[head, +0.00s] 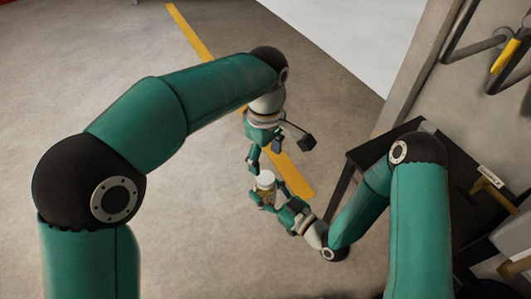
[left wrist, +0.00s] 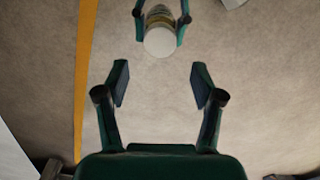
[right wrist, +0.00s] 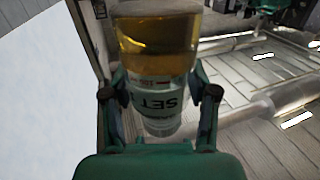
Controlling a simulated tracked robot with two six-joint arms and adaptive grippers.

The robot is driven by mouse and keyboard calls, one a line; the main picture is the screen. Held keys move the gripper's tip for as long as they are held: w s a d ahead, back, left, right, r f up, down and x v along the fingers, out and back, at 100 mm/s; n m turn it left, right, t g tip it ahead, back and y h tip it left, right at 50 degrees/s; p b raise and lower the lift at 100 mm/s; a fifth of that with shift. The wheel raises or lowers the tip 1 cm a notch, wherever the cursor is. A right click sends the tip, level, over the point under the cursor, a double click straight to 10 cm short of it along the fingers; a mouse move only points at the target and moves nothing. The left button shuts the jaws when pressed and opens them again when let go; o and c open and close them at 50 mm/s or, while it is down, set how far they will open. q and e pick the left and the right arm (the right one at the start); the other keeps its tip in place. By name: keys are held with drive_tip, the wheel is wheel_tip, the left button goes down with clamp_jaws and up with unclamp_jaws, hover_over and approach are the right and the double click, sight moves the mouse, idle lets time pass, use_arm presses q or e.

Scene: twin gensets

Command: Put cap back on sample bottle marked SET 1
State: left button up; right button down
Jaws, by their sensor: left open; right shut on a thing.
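The sample bottle (head: 267,195) holds amber liquid and is in my right gripper (head: 276,197), off the floor. In the right wrist view the bottle (right wrist: 158,62) appears inverted, its label reading SET; I cannot read the number. A round white top, which looks like the cap (head: 265,180), sits on the bottle. The white top also shows in the left wrist view (left wrist: 160,42), between the right gripper's fingers. My left gripper (head: 280,150) is open and empty, just above the bottle and apart from it. Its spread fingers show in the left wrist view (left wrist: 160,82).
A dark table (head: 365,153) stands at the right, with a small label and yellowish fittings (head: 487,186) near it. Pipes with a yellow handle (head: 506,55) are on the wall at upper right. The concrete floor (head: 190,230) with a yellow line is clear.

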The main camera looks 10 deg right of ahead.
sight(265, 177)
use_arm(q)
drive_tip(key=shift+f, duration=3.9)
drive_tip(key=c, duration=1.2)
drive_tip(key=m, duration=1.1)
drive_tip(key=shift+m, duration=0.4)
drive_tip(key=m, duration=1.2)
drive_tip(key=shift+m, duration=0.4)
drive_tip(key=o, duration=1.4)
drive_tip(key=shift+c, duration=0.2)
